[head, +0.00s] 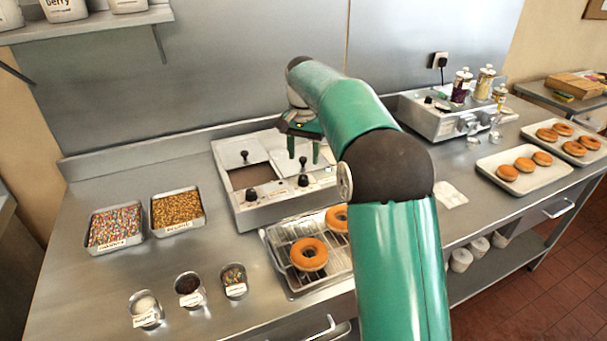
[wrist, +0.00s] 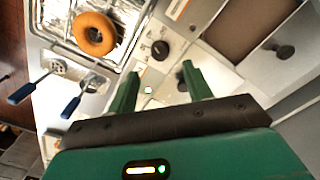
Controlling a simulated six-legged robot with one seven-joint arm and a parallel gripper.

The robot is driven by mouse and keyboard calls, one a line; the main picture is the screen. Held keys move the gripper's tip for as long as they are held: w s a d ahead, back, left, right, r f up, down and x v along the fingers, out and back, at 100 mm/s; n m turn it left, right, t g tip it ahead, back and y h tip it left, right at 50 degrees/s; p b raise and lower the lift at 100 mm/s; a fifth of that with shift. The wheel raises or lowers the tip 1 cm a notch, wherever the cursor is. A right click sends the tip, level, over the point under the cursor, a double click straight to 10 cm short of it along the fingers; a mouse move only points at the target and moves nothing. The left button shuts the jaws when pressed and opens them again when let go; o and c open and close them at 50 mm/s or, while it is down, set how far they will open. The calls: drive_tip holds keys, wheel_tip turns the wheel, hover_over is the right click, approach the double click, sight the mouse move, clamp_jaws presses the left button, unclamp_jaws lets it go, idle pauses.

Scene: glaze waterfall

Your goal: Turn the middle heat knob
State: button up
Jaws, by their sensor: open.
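The warmer (head: 240,213) is a steel box with a front panel bearing black knobs. In the head view, a left knob (head: 251,195) and another knob (head: 303,181) to its right show; my arm hides the panel's right end, so I cannot tell for sure which is the middle one. My gripper (head: 304,160) is open and empty above the warmer, fingers pointing down. In the wrist view, my open fingers (wrist: 160,82) flank part of the panel. A black knob (wrist: 160,50) lies just beyond the fingertips. A dark part (wrist: 183,85) shows beside the right finger, partly hidden.
A wire rack (head: 290,252) with doughnuts sits in front of the warmer. Lid handles (head: 244,157) stand up from the warmer's top. Sprinkle trays (head: 115,228) and small cups (head: 145,308) are at left. Blue-handled tools (wrist: 70,105) lie near the rack.

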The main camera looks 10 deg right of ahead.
sight(303, 177)
wheel_tip(303, 177, down, 7)
drive_tip(key=shift+f, duration=0.15)
drive_tip(key=c, duration=1)
